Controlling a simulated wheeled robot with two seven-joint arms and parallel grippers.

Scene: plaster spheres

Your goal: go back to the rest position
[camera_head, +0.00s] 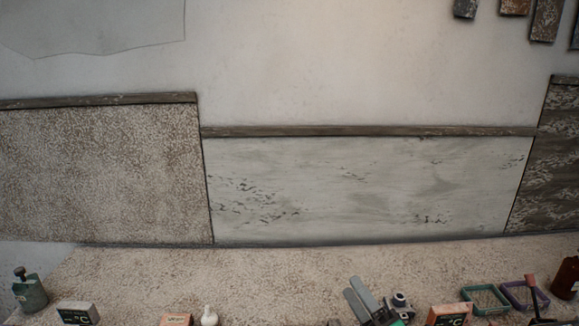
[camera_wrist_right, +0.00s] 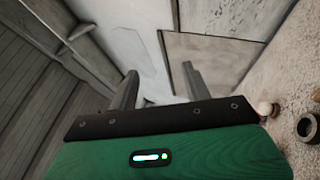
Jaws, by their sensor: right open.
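My right gripper (camera_head: 356,286) shows at the bottom of the head view, right of centre, its two grey fingers pointing up and to the left over the speckled countertop. In the right wrist view its fingers (camera_wrist_right: 158,80) stand apart with nothing between them, so it is open and empty. The rest of the right arm is mostly out of the picture. My left gripper is not in the head view.
On the countertop (camera_head: 260,270) stand a green bottle (camera_head: 30,291), a white bottle (camera_head: 209,317), small labelled boxes (camera_head: 78,313), a metal ring-like part (camera_head: 400,301), a green-rimmed tray (camera_head: 468,293) and a purple-rimmed tray (camera_head: 506,288). The counter's middle back is clear.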

